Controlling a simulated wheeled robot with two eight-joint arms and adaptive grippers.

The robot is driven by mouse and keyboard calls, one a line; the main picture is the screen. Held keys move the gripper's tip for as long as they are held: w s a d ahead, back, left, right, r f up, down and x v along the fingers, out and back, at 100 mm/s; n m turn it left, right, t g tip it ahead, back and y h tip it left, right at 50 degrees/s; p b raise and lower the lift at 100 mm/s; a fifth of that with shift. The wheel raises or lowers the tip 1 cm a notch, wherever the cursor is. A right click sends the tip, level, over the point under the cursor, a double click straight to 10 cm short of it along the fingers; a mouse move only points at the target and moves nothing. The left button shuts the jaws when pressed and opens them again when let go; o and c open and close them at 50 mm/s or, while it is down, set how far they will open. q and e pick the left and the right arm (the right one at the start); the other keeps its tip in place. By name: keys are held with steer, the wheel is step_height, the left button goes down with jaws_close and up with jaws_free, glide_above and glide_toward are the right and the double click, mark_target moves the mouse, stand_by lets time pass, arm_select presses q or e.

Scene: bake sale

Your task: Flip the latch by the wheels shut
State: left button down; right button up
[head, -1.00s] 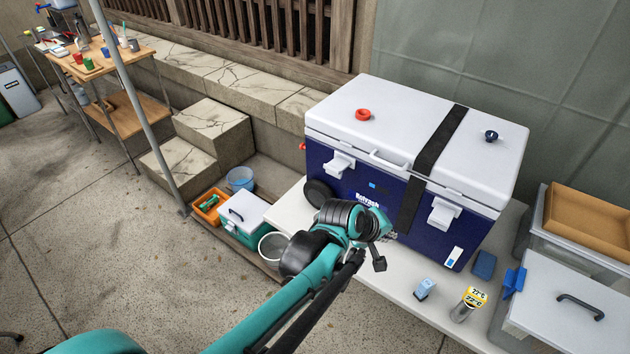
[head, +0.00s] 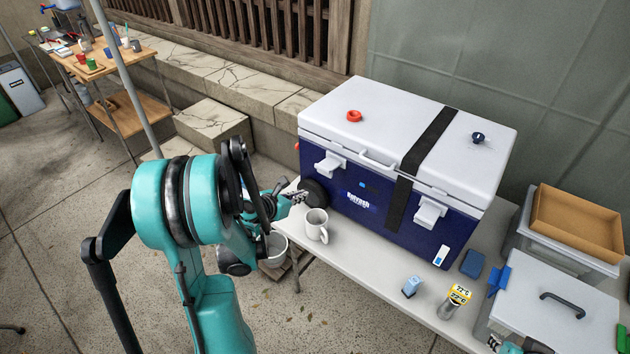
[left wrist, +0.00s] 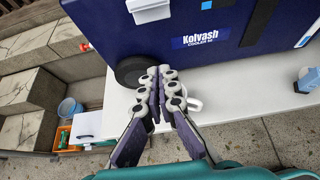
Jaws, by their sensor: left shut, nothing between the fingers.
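A dark blue cooler (head: 352,190) with a white lid (head: 385,122) stands on a white table. Its lid is down. The white latch near the wheel (head: 329,164) juts out from the front; it also shows at the top of the left wrist view (left wrist: 148,10). The black wheel (head: 315,193) is at the cooler's lower left corner and shows in the left wrist view (left wrist: 132,71). My left gripper (head: 299,197) is shut and empty, beside the wheel and below the latch. Part of my right gripper (head: 512,347) shows at the bottom edge; its fingers are unclear.
A white mug (head: 316,226) stands just right of my left gripper. A second latch (head: 430,212) and a black strap (head: 408,185) are further right. A light blue item (head: 411,286) and a yellow-labelled thermometer (head: 456,299) stand at the table front. Stone steps (head: 212,128) lie left.

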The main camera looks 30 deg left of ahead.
mark_target(328, 168)
arm_select(q)
steer(key=a+b+x, duration=0.1)
steer(key=b+x, duration=0.2)
steer(key=x, duration=0.7)
steer(key=r, duration=0.2)
steer(key=d+r, duration=0.1)
steer(key=r, duration=0.1)
steer(key=shift+w+d, duration=0.1)
steer(key=shift+w, duration=0.3)
